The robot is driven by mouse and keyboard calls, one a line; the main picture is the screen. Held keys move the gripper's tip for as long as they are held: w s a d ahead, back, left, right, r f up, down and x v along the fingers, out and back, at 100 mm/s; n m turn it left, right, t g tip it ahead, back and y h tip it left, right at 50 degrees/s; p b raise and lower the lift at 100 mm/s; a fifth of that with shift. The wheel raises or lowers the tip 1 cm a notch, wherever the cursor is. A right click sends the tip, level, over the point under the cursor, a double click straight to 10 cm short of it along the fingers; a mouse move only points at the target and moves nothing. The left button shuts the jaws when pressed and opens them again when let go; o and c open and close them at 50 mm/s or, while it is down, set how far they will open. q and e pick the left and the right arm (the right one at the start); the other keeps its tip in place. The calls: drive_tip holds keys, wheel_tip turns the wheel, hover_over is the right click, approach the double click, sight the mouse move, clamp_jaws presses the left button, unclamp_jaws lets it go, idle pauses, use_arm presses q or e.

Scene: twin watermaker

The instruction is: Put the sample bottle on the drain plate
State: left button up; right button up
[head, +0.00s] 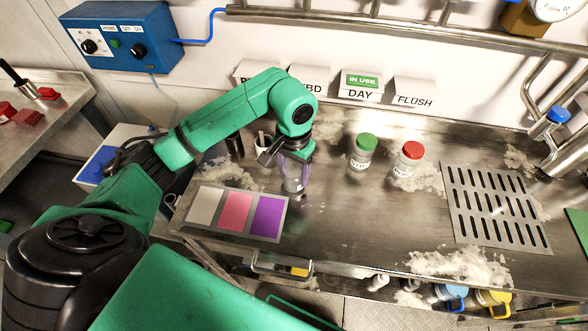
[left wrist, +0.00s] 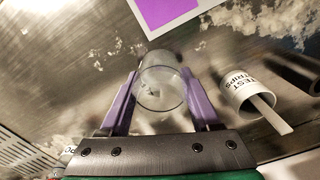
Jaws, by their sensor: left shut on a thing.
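The sample bottle (head: 293,185) is a clear, open-topped container on the left half of the steel counter, beside the colour card. My left gripper (head: 294,164) points down and is shut on it. In the left wrist view the bottle (left wrist: 162,88) sits between the two purple fingers (left wrist: 160,102). I cannot tell whether its base touches the counter. The drain plate (head: 500,244) is a grey slotted plate at the right end of the counter, with nothing on it. Its slots also show at the lower left of the left wrist view. My right gripper is not in view.
A green-capped bottle (head: 362,153) and a red-capped bottle (head: 407,160) stand mid-counter, between my gripper and the plate. The test strips cup (left wrist: 250,97) is close beside the gripper. The colour card (head: 236,232) lies in front. White crust (head: 462,265) marks the front edge. A tap (head: 557,117) is beyond the plate.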

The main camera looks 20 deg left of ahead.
use_arm(q)
drive_tip(key=shift+w+f, duration=0.15)
drive_tip(key=shift+f, duration=0.05)
drive_tip(key=o, duration=1.3)
drive_tip(key=shift+r, duration=0.1)
